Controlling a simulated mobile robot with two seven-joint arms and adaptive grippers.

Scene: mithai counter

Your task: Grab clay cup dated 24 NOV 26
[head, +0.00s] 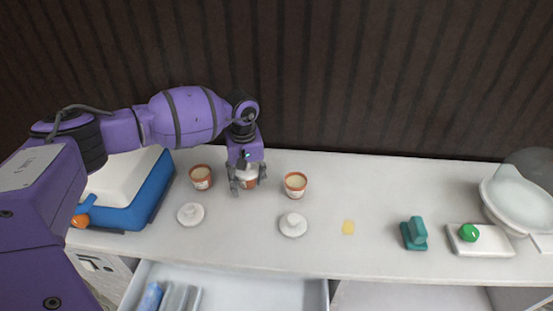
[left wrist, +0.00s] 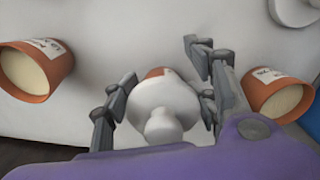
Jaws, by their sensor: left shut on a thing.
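My left gripper (head: 248,186) is shut on the middle clay cup (head: 250,183), which has a white knobbed lid on top. In the left wrist view the lid (left wrist: 162,110) hides most of this cup, and its label is not visible. An open clay cup (head: 201,178) with pale filling stands to the left, and another open clay cup (head: 295,186) to the right. Both show white labels, too small or blurred to read for certain. I cannot tell whether the held cup is off the counter. My right gripper is not in view.
Two loose white lids, left (head: 190,214) and right (head: 292,225), lie in front. A blue box (head: 150,199) stands at left. A yellow note (head: 348,227), teal object (head: 414,233), white pad with green knob (head: 468,233) and bowl (head: 521,194) are right. A drawer (head: 250,286) is open below.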

